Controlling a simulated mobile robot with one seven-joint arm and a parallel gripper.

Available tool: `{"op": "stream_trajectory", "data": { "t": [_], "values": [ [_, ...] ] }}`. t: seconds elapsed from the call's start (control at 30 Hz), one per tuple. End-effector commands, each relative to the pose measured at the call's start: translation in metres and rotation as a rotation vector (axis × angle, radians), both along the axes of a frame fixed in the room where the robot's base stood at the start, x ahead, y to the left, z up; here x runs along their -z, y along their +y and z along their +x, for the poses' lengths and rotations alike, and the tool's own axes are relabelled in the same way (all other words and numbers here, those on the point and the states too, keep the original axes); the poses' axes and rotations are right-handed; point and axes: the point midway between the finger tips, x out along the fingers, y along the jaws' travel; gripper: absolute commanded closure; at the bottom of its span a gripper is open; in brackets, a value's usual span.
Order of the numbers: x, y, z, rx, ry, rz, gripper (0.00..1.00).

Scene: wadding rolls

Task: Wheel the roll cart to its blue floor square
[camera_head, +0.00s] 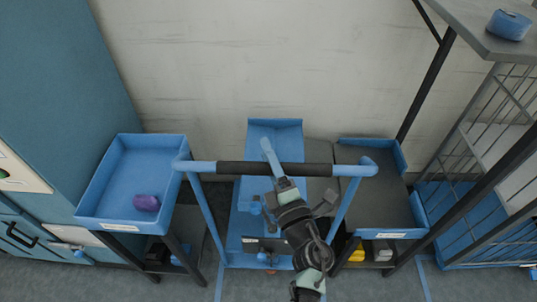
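The roll cart (207,217) stands in the middle, a blue tube frame with a black grip (240,168) across its top. Below and behind the grip are blue tray parts of it, partly covered by my arm. My dark, jointed arm rises from the bottom middle and overlaps the cart. My gripper (284,188) appears close to the black grip in the picture. I cannot tell whether it touches the grip, and its fingers are not clear. Thin blue floor lines show at the lower left (220,282) and lower right (424,280); no whole square is visible.
A pale wall (260,60) closes the back.

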Motion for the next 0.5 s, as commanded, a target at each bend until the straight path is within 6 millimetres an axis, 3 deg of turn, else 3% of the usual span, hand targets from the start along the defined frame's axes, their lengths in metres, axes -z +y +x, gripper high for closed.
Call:
{"op": "stream_trajectory", "data": {
  "t": [0.03, 0.27, 0.5],
  "values": [
    [0.0, -0.0001, -0.0002, 0.0, 0.0, 0.0, 0.58],
    [0.0001, -0.0002, -0.0003, 0.0, 0.0, 0.0, 1.0],
    [0.0002, -0.0004, -0.0004, 0.0, 0.0, 0.0, 1.0]
  ]
}}
